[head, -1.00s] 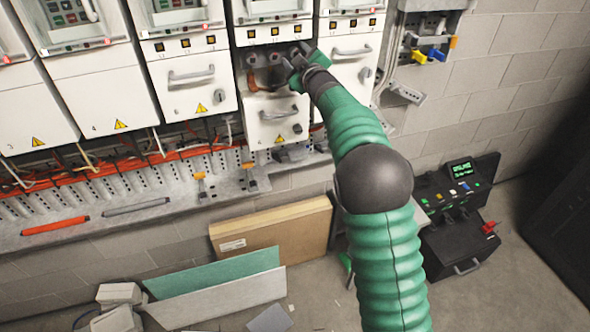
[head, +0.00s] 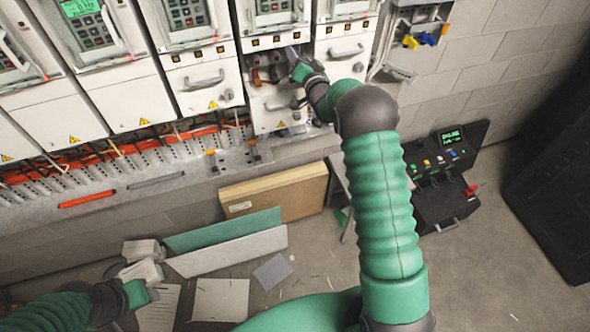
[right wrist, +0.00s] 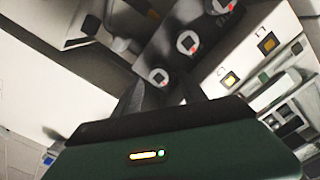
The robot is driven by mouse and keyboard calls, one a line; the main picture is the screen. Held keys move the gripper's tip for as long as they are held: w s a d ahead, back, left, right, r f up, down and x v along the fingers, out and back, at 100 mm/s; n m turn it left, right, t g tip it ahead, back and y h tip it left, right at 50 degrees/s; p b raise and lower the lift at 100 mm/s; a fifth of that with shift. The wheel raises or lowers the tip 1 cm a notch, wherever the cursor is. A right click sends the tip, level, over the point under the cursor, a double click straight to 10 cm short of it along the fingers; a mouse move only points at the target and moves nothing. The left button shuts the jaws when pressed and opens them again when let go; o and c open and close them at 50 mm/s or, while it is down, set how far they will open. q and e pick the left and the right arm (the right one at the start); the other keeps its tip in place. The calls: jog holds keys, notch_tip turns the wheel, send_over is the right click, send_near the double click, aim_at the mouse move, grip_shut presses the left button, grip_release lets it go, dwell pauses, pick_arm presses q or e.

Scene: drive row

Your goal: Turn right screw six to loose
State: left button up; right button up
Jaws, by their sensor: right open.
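In the right wrist view, a dark terminal block holds three pale round screw heads with red marks: a near one (right wrist: 158,77), a middle one (right wrist: 187,43) and a far one (right wrist: 220,7). I cannot tell which is right screw six. My right gripper (right wrist: 163,95) is open, its dark fingers pointing at the near screw, with no contact visible. In the head view my right gripper (head: 297,66) is at the opened front of one drive (head: 270,110) and hides part of the block. My left gripper (head: 142,293) is low at the lower left, its fingers unclear.
More white drive cabinets (head: 133,103) stand to the left. Orange cables and a grey ledge (head: 130,180) run below. A cardboard box (head: 275,192), leaning panels (head: 225,250) and a black control box (head: 447,205) are on the floor. Yellow and blue handles hang at the upper right.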

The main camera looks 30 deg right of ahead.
jog(key=f+b+v, duration=0.1)
jog(key=b+v, duration=0.6)
jog(key=v, duration=0.9)
jog(key=s+a+f+n+g+b, duration=0.1)
jog(key=s+a+f+g+b, duration=0.1)
jog(key=f, duration=0.5)
jog(key=s+a+f+n+g+y+b, duration=0.1)
jog(key=s+a+f+n+g+b, duration=0.1)
jog(key=a+f, duration=0.4)
jog(key=s+a+f+n+g+y+b, duration=0.1)
jog(key=s+a+f+n+g+b, duration=0.1)
jog(key=f, duration=0.7)
jog(key=s+a+g+b, duration=0.1)
jog(key=s+a+g, duration=0.1)
jog(key=shift+s+f+b, duration=0.2)
jog(key=shift+s+b, duration=0.15)
jog(key=shift+b, duration=0.05)
jog(key=s+a+f+n+g+y+b, duration=0.1)
jog(key=s+a+f+n+g+b, duration=0.1)
jog(key=s+f, duration=0.4)
jog(key=s+a+f+n+g+b, duration=0.3)
jog(key=s+a+f+g+b, duration=0.1)
jog(key=s, duration=0.6)
jog(key=a+f+g, duration=0.1)
jog(key=a+f, duration=0.1)
jog(key=a, duration=0.1)
jog(key=shift+f+y, duration=0.25)
jog(key=shift+y, duration=0.15)
